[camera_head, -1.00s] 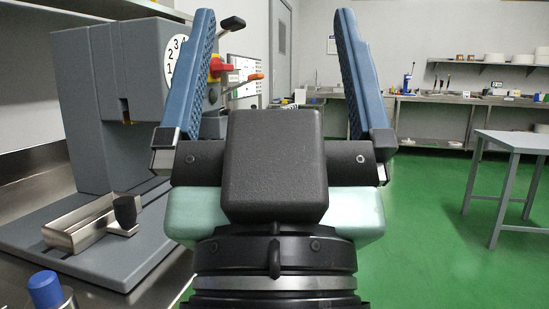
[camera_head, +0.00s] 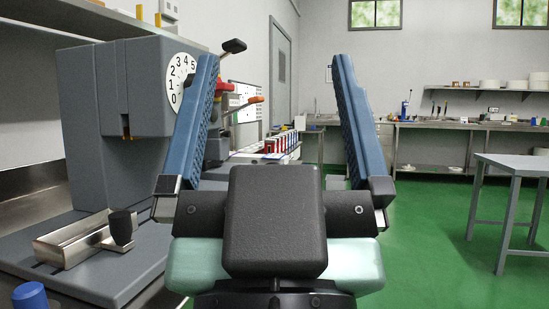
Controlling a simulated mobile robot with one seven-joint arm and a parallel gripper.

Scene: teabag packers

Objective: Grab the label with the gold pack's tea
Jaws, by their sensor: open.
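My gripper (camera_head: 268,75) fills the middle of the view. Its two blue ridged fingers point up and stand wide apart, with nothing between them. Past the left finger, a row of several small coloured packs (camera_head: 281,143) stands on a distant bench, some red and some pale. They are too small for me to read any label. I cannot tell a gold pack or its tea label among them.
A grey machine (camera_head: 88,110) with a numbered dial stands close on the left, with a metal tray (camera_head: 78,243) on its base. A blue-capped container (camera_head: 30,297) is at the lower left. A steel table (camera_head: 520,163) stands right. Green floor (camera_head: 430,240) is open between.

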